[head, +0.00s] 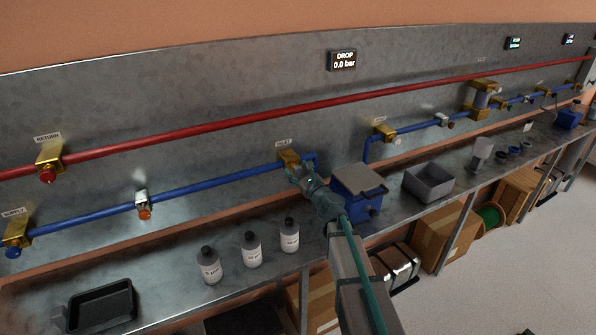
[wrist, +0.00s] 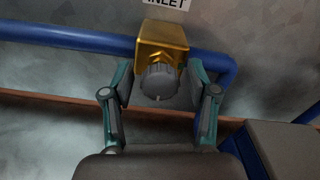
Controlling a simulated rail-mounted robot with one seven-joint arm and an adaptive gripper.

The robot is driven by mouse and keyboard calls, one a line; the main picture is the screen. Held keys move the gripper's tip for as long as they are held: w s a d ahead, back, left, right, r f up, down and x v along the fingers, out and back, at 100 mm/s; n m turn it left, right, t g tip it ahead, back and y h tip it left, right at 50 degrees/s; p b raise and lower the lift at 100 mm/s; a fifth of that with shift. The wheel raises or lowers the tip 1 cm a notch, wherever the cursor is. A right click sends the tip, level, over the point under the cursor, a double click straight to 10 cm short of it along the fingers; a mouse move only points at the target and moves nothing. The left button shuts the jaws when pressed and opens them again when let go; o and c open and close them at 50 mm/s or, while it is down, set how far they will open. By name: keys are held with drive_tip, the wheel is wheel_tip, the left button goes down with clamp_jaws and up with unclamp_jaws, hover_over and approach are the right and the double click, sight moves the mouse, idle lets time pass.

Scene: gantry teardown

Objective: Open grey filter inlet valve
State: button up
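The grey filter inlet valve is a round grey knob (wrist: 159,80) on a brass body (wrist: 162,38), under a label reading INLET (wrist: 168,3) in the wrist view. It sits on the blue pipe (wrist: 75,38). In the head view the brass body (head: 288,157) shows above my gripper (head: 300,172), which hides most of the knob. In the wrist view my gripper (wrist: 161,85) is open, with one finger on each side of the knob. A gap shows between each finger and the knob, so it does not grip it.
A blue box with a grey lid (head: 357,182) stands just right of the gripper. A black tray (head: 101,305) lies at front left, a grey bin (head: 429,183) at right. A red pipe (head: 230,115) runs above.

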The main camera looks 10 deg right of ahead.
drive_tip(key=c, duration=1)
drive_tip(key=shift+o, duration=0.2)
drive_tip(key=shift+f+n+b, duration=0.15)
drive_tip(key=shift+n+b, duration=0.15)
drive_tip(key=shift+b, duration=0.3)
drive_tip(key=n+b, duration=0.1)
drive_tip(key=b, duration=0.1)
drive_tip(key=n+b, duration=0.1)
drive_tip(key=b, duration=0.1)
drive_tip(key=shift+f+n, duration=0.2)
drive_tip(key=shift+n, duration=0.1)
drive_tip(key=n+b, duration=0.5)
drive_tip(key=b, duration=0.2)
drive_tip(key=shift+b, duration=0.4)
drive_tip(key=n+b, duration=0.6)
drive_tip(key=b, duration=0.2)
drive_tip(key=shift+n, duration=0.3)
drive_tip(key=n+b, duration=0.3)
drive_tip(key=shift+r+b, duration=0.25)
drive_tip(key=shift+b, duration=0.05)
